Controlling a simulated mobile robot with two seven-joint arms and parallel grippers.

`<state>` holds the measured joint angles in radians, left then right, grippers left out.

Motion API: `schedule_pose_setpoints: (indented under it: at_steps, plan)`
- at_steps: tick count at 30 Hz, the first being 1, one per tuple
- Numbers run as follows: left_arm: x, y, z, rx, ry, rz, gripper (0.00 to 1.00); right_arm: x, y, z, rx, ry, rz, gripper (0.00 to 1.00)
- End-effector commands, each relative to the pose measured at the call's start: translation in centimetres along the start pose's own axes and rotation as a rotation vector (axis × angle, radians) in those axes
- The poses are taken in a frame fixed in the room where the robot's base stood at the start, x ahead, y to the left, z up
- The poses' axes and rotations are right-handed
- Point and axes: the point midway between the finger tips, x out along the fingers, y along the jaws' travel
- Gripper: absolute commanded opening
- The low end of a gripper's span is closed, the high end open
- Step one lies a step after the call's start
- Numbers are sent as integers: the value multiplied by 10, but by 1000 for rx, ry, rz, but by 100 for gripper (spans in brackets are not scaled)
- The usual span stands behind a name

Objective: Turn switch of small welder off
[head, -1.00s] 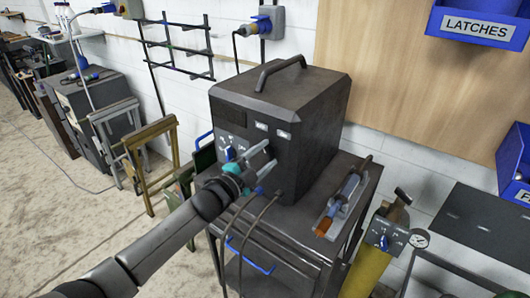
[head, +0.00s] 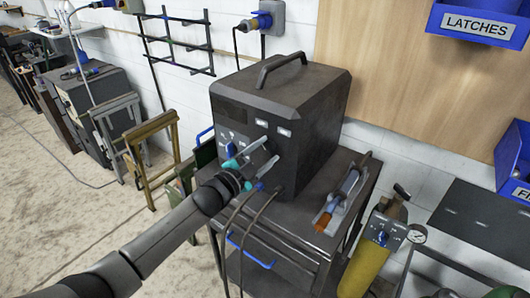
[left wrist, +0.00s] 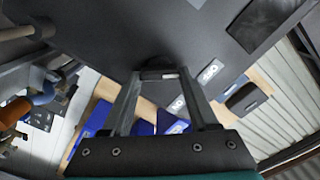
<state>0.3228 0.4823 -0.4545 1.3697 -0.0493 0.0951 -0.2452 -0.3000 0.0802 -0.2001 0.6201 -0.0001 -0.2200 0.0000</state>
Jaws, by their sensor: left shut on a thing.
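The small welder (head: 315,110) is a dark grey box with a top handle, standing on a cart; its dark front also fills much of the left wrist view (left wrist: 80,30). A blue knob (head: 231,150) and two small white labels (head: 284,132) show on its front. My left gripper (head: 266,154) is at the right part of that front. In the left wrist view its fingers (left wrist: 160,74) close on a small dark switch (left wrist: 157,63), beside white labels (left wrist: 209,72). The fingers hide the switch in the head view. My right gripper is not in view.
The cart (head: 290,222) has blue handles and carries a torch-like tool (head: 340,200) right of the welder. Cables hang from the welder's lower front. A yellow cylinder (head: 365,272) with a gauge stands at right. Wooden frames (head: 150,160) stand at left. Open floor lies at front left.

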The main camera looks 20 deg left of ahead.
Motion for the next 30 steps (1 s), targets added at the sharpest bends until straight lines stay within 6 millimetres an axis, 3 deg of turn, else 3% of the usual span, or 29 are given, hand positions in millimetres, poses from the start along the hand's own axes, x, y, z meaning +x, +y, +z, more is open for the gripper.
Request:
schedule_pose_setpoints:
  at_steps: [1, 9, 20, 30]
  plan:
    - [0, 0, 0, -6, -1, 0, 62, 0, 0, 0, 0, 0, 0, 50]
    - [0, 0, 0, -3, 0, 0, 90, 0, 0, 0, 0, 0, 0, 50]
    - [-7, 1, 1, -2, -2, 1, 90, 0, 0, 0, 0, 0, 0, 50]
    - [-54, 1, 0, -1, -1, 3, 90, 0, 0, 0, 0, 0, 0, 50]
